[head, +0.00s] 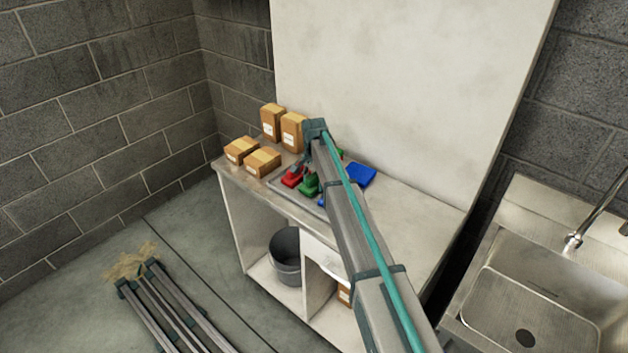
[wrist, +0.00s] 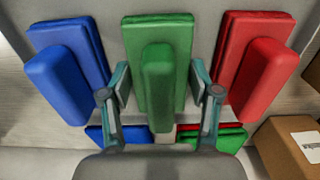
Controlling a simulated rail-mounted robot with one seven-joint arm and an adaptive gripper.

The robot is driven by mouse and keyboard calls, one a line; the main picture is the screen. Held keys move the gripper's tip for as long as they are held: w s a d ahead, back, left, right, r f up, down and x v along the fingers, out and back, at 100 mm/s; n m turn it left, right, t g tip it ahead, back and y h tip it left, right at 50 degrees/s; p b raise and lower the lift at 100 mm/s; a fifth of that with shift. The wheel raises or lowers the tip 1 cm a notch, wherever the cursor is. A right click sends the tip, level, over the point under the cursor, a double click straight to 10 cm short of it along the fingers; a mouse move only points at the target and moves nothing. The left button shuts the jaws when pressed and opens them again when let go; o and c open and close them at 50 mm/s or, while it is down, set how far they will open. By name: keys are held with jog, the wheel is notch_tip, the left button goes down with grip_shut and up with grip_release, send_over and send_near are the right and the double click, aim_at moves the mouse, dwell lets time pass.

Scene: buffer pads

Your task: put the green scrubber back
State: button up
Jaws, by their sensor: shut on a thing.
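The green scrubber (wrist: 168,30), a flat block with a raised handle, is in the middle of the wrist view. In the head view the green scrubber (head: 308,187) shows low beside my arm, and my arm covers most of the gripper. The frames do not clearly show whether its underside touches the surface. A blue scrubber (wrist: 65,85) lies to its left and a red scrubber (wrist: 262,75) to its right in the wrist view.
Flat blue (head: 362,175) and green (head: 340,154) pieces lie behind, partly hidden. Cardboard boxes (head: 263,162) stand at the left end of the counter (head: 420,212). The counter's right part is clear. A sink (head: 540,300) is further right.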

aim_at(314, 174)
jog(key=shift+f, duration=0.3)
jog(key=shift+f, duration=0.1)
jog(key=o, duration=1.2)
notch_tip(314, 174, up, 12)
jog(key=b, duration=0.4)
